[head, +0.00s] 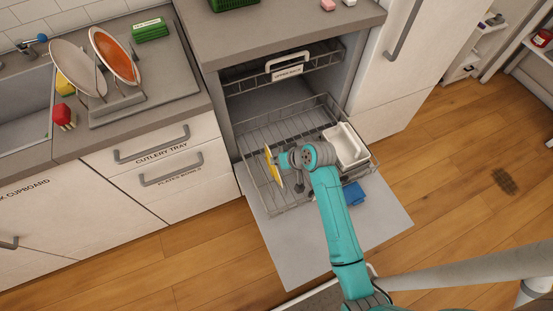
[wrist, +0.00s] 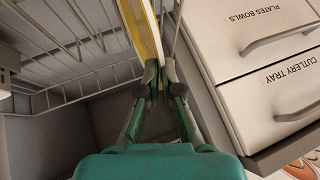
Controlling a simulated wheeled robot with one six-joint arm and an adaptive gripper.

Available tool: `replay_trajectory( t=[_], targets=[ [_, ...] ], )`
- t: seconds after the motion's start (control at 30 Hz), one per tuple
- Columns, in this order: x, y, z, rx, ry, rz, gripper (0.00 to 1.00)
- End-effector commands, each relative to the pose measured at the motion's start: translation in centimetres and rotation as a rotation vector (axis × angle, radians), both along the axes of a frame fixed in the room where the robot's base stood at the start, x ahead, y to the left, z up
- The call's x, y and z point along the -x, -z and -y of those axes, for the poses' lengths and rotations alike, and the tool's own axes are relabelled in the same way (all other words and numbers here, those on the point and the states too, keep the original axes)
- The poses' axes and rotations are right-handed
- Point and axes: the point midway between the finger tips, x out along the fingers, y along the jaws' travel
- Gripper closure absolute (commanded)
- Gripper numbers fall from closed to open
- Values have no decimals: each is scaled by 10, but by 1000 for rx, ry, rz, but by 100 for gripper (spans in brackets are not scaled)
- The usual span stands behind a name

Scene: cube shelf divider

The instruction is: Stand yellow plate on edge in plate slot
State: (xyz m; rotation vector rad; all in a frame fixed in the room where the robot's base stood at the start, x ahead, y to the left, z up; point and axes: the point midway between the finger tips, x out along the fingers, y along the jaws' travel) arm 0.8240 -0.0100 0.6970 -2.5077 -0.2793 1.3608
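The yellow plate (head: 273,167) stands nearly on edge, seen edge-on, at the left part of the pulled-out lower dishwasher rack (head: 313,101). In the wrist view the plate (wrist: 146,28) rises from between the fingertips of my gripper (wrist: 160,78), beside the wire tines. My gripper (head: 283,160) is shut on the plate's near edge from the right. The plate's lower edge and the slot under it are too small or hidden to tell whether the plate sits between tines.
A white rectangular dish (head: 347,143) sits in the rack's right part, close to my arm. A blue item (head: 354,193) is near the rack's front right. The open dishwasher door (head: 300,245) lies below. Two plates stand in a drying rack (head: 118,102) on the left counter.

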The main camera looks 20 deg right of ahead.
Motion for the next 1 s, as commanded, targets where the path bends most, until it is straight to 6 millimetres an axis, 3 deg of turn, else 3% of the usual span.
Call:
replay_trajectory(
  t=[0.57, 0.6, 0.63, 1.0],
  targets=[
    [0, 7, 0, 0, 0, 1, 100],
    [0, 7, 0, 0, 0, 1, 87],
    [0, 7, 0, 0, 0, 1, 81],
    [0, 7, 0, 0, 0, 0, 81]
  ],
)
